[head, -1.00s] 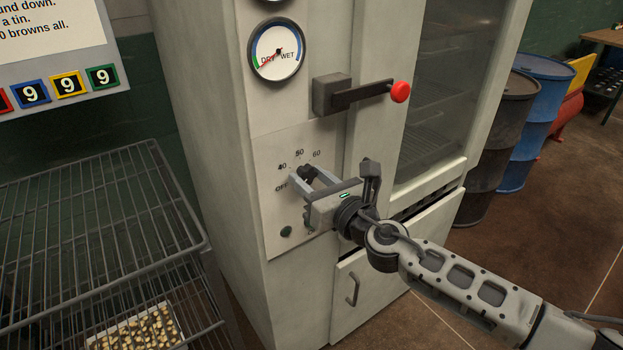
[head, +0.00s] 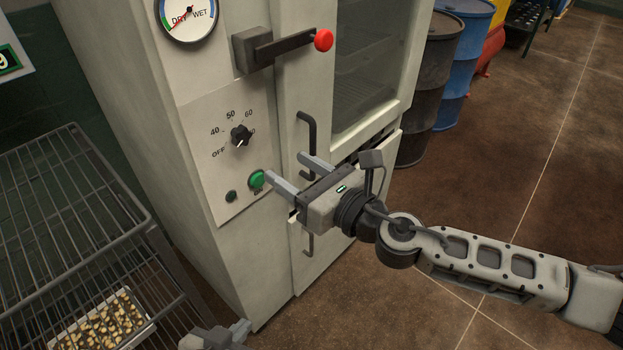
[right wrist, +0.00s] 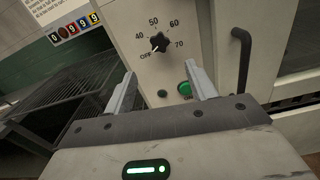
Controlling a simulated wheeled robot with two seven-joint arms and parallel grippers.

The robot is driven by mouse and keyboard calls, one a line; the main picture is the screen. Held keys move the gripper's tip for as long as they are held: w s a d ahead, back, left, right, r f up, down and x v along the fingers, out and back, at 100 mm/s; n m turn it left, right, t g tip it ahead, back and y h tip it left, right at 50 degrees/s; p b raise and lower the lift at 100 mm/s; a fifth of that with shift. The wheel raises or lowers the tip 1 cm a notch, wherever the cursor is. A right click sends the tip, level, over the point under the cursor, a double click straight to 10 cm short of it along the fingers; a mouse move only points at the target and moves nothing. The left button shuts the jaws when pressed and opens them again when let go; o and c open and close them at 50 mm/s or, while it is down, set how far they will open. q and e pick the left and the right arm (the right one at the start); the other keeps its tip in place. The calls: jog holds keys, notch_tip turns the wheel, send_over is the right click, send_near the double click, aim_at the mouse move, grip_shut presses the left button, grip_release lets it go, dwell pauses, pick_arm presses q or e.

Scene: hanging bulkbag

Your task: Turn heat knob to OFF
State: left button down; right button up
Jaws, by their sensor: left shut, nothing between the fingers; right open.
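The black heat knob (head: 240,135) is on the cabinet's pale control plate (head: 205,105), with OFF, 40, 50 and 60 marked around it. In the right wrist view the knob (right wrist: 160,42) shows a white mark on its lower left, toward the OFF label (right wrist: 147,56). My right gripper (head: 287,168) is open and empty, below and right of the knob and apart from it. Its two fingers (right wrist: 159,74) frame the area below the knob in the right wrist view. My left gripper (head: 238,329) is shut and empty at the bottom edge, partly cut off.
A green button (head: 257,180) and a small dark button (head: 231,196) sit below the knob. A red-ended lever (head: 280,48) is above, a black door handle (head: 307,140) to the right. A wire rack (head: 60,190) stands left. Brown floor (head: 530,190) is free at right.

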jog(key=v, duration=0.3)
jog(key=shift+s+d, duration=0.25)
jog(key=s+d+f+n+h, duration=0.5)
jog(key=s+d+f+n, duration=0.2)
jog(key=n, duration=0.7)
jog(key=s+d+f+n+h, duration=0.6)
jog(key=d+f+n, duration=0.5)
jog(key=f+n, duration=0.4)
jog(key=shift+s+f+g, duration=0.4)
jog(key=shift+s+f, duration=0.25)
jog(key=shift+s, duration=0.4)
